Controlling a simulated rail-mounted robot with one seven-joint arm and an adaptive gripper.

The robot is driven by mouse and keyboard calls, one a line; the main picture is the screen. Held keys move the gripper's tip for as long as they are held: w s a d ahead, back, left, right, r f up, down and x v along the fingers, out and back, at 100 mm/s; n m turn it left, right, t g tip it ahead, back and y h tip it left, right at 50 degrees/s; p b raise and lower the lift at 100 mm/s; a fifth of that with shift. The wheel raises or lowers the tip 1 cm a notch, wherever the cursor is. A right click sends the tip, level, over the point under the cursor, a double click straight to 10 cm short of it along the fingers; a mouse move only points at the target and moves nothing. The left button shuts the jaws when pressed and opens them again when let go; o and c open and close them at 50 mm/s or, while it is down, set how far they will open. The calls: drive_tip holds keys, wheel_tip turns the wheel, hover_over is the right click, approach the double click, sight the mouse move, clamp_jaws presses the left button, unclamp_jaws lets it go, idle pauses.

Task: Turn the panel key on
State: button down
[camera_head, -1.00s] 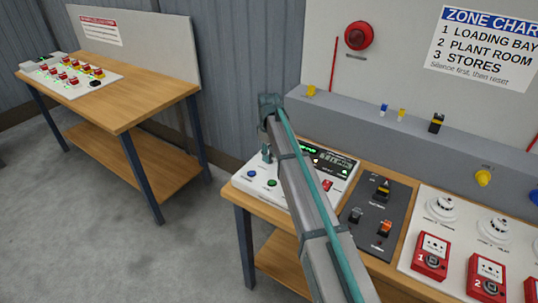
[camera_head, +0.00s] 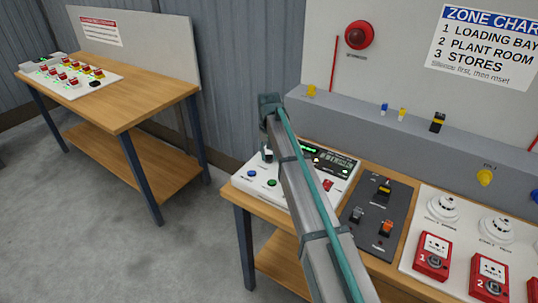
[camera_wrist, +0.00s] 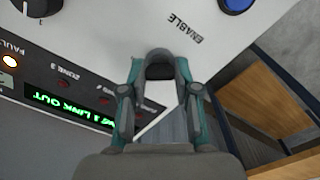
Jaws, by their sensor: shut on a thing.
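The white control panel (camera_head: 262,191) stands at the left end of the near bench, with a green lit display and blue and green buttons. It fills much of the wrist view (camera_wrist: 95,30), where the word ENABLE and the display text are upside down. My gripper (camera_wrist: 160,66) is shut at the panel, close to the ENABLE label. In the head view my gripper (camera_head: 266,156) is at the panel's back left part, partly behind my arm. The panel key is between the fingertips and almost wholly hidden, so its angle cannot be told.
A dark switch plate (camera_head: 366,225) and a white board with red call points (camera_head: 432,256) lie right of the panel. A grey ledge (camera_head: 360,117) runs behind. Another bench (camera_head: 150,100) stands at left, with open floor between.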

drive_tip(key=shift+m, duration=0.9)
drive_tip(key=c, duration=0.8)
unclamp_jaws()
drive_tip(key=shift+c, duration=0.2)
drive_tip(key=shift+r, duration=0.1)
wheel_tip(320, 180, up, 12)
